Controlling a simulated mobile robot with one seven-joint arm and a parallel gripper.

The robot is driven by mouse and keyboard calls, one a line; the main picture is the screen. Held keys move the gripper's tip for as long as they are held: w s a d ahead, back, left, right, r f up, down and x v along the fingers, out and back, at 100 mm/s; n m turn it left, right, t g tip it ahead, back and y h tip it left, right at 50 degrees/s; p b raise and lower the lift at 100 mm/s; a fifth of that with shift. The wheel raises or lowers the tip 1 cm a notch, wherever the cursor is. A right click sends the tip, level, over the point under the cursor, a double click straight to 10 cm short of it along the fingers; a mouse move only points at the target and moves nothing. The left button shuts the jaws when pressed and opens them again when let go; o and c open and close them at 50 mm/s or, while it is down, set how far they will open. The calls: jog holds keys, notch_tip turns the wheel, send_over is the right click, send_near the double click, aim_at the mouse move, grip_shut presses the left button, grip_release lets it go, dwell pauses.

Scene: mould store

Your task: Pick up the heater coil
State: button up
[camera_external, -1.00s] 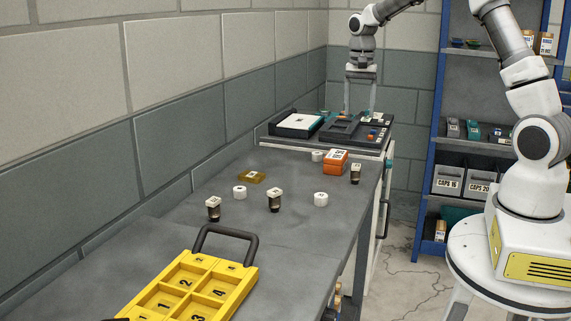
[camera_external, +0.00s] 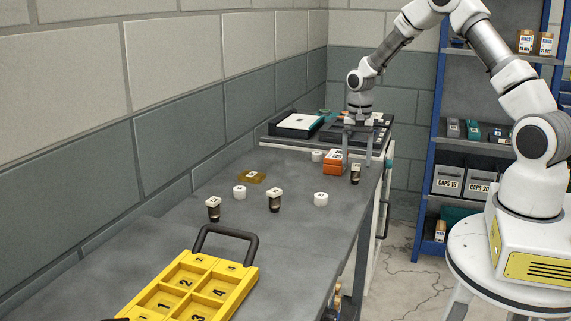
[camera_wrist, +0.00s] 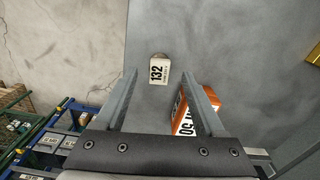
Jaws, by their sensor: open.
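The frames do not make plain which piece is the heater coil. The piece nearest my gripper (camera_external: 357,163) is small and dark with a white top (camera_external: 355,175), upright near the right edge of the grey table. In the wrist view it shows a white face marked "132" (camera_wrist: 158,72) with a brown edge, roughly in line with the gap, just past the fingertips. My gripper (camera_wrist: 159,80) is open and empty, pointing down above it. Similar white-topped dark pieces stand at the middle (camera_external: 274,201) and left (camera_external: 213,208) of the table.
An orange box (camera_external: 335,161) sits beside the piece, partly behind one finger in the wrist view (camera_wrist: 207,97). White rings (camera_external: 320,199), (camera_external: 240,192), an amber block (camera_external: 252,177) and a yellow numbered tray (camera_external: 190,283) are on the table. A white-panelled case (camera_external: 299,123) lies behind.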

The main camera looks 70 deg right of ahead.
aim_at(356, 165)
notch_tip(356, 165, down, 4)
jog(key=shift+r, duration=0.2)
grip_shut()
